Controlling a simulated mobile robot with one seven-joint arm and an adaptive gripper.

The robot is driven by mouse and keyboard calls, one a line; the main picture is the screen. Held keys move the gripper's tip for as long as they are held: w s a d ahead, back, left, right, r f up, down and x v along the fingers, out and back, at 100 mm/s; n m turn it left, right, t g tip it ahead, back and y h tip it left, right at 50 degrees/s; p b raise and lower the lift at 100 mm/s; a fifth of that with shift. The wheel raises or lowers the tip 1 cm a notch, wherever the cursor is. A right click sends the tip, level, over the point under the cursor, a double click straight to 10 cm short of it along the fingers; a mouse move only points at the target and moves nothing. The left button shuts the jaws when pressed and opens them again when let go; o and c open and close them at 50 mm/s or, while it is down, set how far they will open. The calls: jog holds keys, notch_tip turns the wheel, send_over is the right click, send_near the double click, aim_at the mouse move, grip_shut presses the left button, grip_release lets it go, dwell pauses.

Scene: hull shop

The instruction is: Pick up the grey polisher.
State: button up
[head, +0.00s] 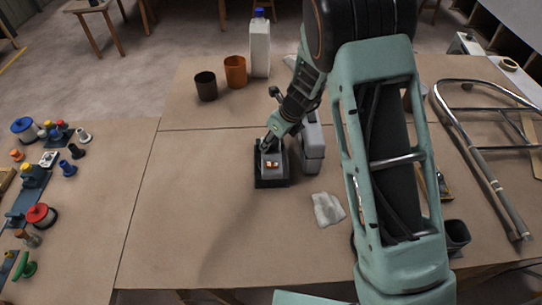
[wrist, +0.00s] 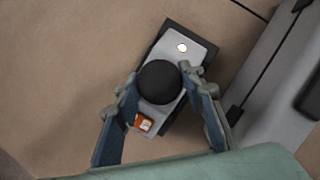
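The grey polisher (head: 271,168) stands on the brown bench top in the head view, on a dark base pad. The wrist view shows its grey body (wrist: 174,58) with a round black knob (wrist: 160,82), an orange switch and a small light spot. My gripper (wrist: 158,82) is over the polisher, one finger on each side of the knob. The fingertips are very close to the knob; I cannot tell whether they touch it. In the head view my gripper (head: 271,141) hides the knob.
A grey case-like object (head: 312,150) stands close to the polisher's right. A white cloth (head: 327,209) lies in front. Behind are a dark cup (head: 206,86), an orange cup (head: 235,71) and a white bottle (head: 260,46). A bent metal rail (head: 490,175) lies right.

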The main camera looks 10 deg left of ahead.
jog(key=shift+f, duration=0.1)
grip_shut()
jog(key=shift+w+r, duration=0.1)
jog(key=shift+r, duration=0.55)
notch_tip(320, 180, up, 2)
jog(key=shift+r, duration=0.2)
jog(key=s+d+r, duration=0.3)
jog(key=s+r, duration=0.6)
jog(key=s, duration=0.4)
jog(key=shift+s+d+r+p, duration=0.25)
jog(key=shift+d+p, duration=0.05)
jog(key=shift+d, duration=0.05)
